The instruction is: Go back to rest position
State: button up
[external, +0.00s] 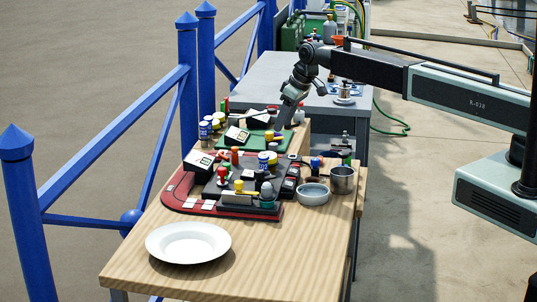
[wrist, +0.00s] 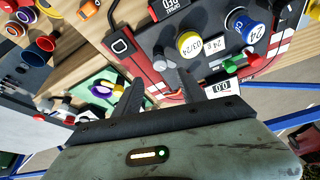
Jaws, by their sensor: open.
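My gripper (external: 286,112) hangs from the end of my arm, which reaches in from the right in the external view. It points down over the far part of the wooden table (external: 265,270), near a green-based panel (external: 262,143). In the wrist view, the two dark fingers of my gripper (wrist: 157,82) stand apart with nothing between them. Beyond the fingertips lies a dark red and black panel (wrist: 135,45) with knobs and buttons. I cannot tell the exact gap between the fingertips and the panels.
A white plate (external: 188,243) lies at the table's near end. A grey bowl (external: 313,194) and a metal pot (external: 342,180) stand at the right edge. A blue railing (external: 188,95) runs along the left. A grey bench (external: 265,80) stands behind. Clear floor lies to the right.

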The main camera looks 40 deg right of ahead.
jog(key=s+d+f+m+b, duration=0.1)
jog(key=s+d+f+b, duration=0.1)
jog(key=s+d, duration=0.55)
jog(key=s+d+f+m+g+h, duration=0.1)
jog(key=s+d, duration=0.3)
jog(key=s, duration=0.7)
jog(key=s+d+f+m+g+h, duration=0.1)
jog(key=s+d+m+g, duration=0.1)
jog(key=s, duration=1)
jog(key=shift+d+f+m+g+b, duration=0.2)
jog(key=shift+d+m+g+b, duration=0.15)
jog(key=shift+d+m, duration=0.7)
jog(key=shift+d, duration=0.1)
